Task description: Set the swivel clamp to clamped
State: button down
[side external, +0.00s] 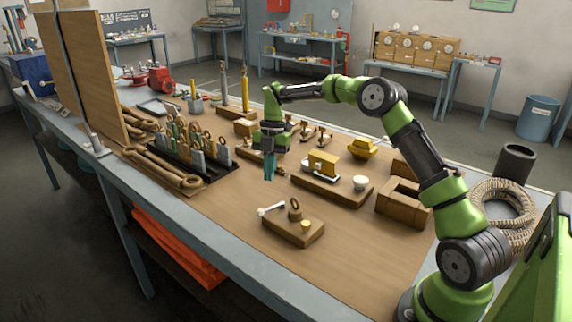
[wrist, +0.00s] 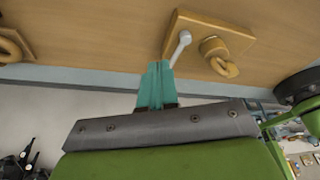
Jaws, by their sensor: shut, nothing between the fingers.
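The likely swivel clamp is a small wooden board (side external: 293,232) near the front of the bench. The lever sticks out past the board's left edge. The board (wrist: 197,27), pale lever (wrist: 181,46) and brass ring (wrist: 217,53) also show in the wrist view. My gripper (side external: 269,178) points down, shut and empty, above the bench behind the board. Its teal fingers (wrist: 157,66) appear near the lever's end in the wrist view; I see no clear contact.
A black rack (side external: 225,175) of ring-handled pieces stands at the left. A board with a yellow block (side external: 322,162) and white cup (side external: 361,183) lies to the right. A wooden box frame (side external: 402,205) is farther right. Bare bench surrounds the lever board.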

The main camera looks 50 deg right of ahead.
aim_at(270, 208)
jog(key=x, duration=0.4)
jog(key=a, duration=0.2)
jog(key=s, duration=0.1)
jog(key=shift+a+f, duration=0.35)
jog(key=shift+a, duration=0.05)
jog(key=shift+s+a, duration=0.25)
jog(key=shift+a, duration=0.15)
